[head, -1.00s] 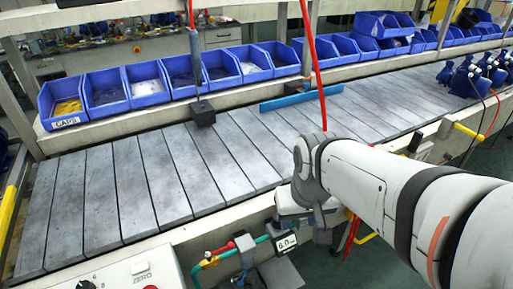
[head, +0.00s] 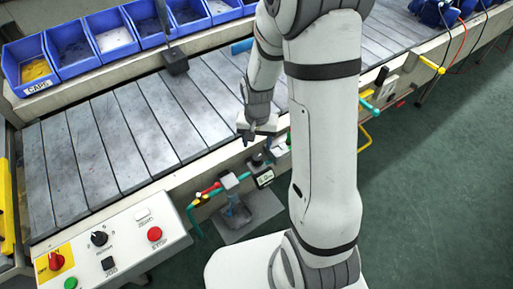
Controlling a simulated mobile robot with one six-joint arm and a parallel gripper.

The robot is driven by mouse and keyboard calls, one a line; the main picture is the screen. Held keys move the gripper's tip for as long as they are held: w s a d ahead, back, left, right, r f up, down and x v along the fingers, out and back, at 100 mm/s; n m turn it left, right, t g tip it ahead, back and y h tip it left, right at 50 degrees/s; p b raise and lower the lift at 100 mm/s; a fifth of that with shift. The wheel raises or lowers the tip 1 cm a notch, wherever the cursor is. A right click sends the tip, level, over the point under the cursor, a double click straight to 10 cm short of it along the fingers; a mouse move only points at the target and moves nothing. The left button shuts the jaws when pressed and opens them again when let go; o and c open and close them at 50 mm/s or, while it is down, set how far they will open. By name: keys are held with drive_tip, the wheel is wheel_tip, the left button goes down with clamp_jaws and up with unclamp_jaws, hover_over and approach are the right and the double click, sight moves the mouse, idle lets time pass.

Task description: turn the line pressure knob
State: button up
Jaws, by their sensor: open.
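A small dark knob (head: 257,159) sits on the front face of the line, just above a gauge (head: 265,179) with a digital display. It looks like the line pressure knob, though its marks are too small to read. My gripper (head: 252,135) is open and points down, a little above the knob in the picture. I cannot tell the exact gap between them, but nothing shows between the fingers. My arm covers the area right of the knob.
A control box (head: 110,250) at lower left carries a black dial (head: 99,238), a red stop button (head: 154,234) and a red switch (head: 56,261). Teal and red pipes (head: 205,195) run left of the gauge. The slatted conveyor (head: 120,140) lies behind; blue bins (head: 70,50) line its back.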

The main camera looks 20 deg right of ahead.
sight(257, 156)
wheel_tip(257, 156, down, 7)
drive_tip(key=shift+f, duration=0.2)
idle(0.4)
drive_tip(key=c, duration=1)
drive_tip(key=shift+f+m+b, duration=0.1)
drive_tip(key=shift+m+b, duration=0.25)
drive_tip(key=shift+m, duration=0.05)
drive_tip(key=o, duration=1)
drive_tip(key=shift+r, duration=4)
